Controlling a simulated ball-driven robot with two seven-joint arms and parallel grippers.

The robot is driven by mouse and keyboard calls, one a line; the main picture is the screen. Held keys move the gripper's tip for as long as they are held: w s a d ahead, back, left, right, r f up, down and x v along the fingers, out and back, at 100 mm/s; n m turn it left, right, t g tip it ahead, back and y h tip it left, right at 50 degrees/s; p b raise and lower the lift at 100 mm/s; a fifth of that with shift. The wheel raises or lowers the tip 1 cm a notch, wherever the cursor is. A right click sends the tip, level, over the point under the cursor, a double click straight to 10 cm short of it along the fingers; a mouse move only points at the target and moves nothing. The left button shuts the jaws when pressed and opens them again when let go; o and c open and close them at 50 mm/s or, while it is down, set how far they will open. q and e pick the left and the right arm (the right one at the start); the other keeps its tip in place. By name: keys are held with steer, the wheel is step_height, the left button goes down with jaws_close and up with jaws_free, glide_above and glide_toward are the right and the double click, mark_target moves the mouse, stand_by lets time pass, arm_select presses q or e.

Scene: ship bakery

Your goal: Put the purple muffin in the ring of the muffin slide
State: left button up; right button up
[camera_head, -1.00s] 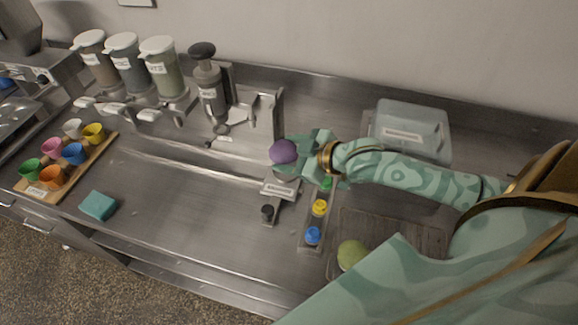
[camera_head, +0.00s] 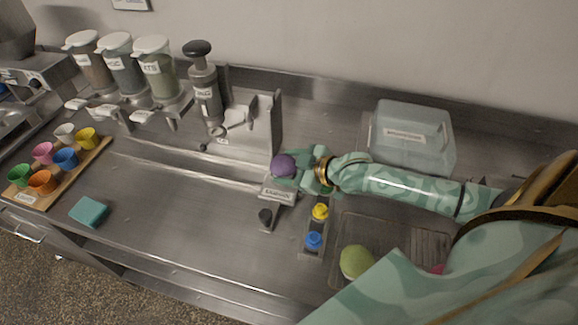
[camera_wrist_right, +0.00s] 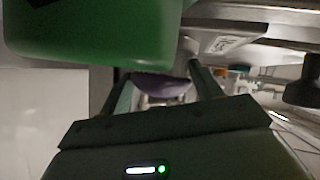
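The purple muffin (camera_head: 283,165) is a rounded purple lump at the tip of my right gripper (camera_head: 289,170) in the head view, directly above the labelled block of the muffin slide (camera_head: 277,192). In the right wrist view the muffin (camera_wrist_right: 164,87) sits between the two fingers, which close on its sides. The ring is hidden under the muffin and gripper, so I cannot tell whether the muffin touches it. A dark knob (camera_head: 265,216) is at the slide's front end. My left gripper is not in view.
A strip with yellow (camera_head: 320,211) and blue (camera_head: 313,241) pieces stands right of the slide. A tray (camera_head: 410,237) holds a green muffin (camera_head: 356,262). A clear box (camera_head: 413,137) is behind my right arm; a dispenser (camera_head: 205,90) is behind left.

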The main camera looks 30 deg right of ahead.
steer(key=shift+o, duration=1.2)
steer(key=shift+s+r, duration=0.1)
steer(key=shift+r, duration=0.05)
steer(key=p+v, duration=0.3)
steer(key=v, duration=0.9)
steer(key=shift+p, duration=0.35)
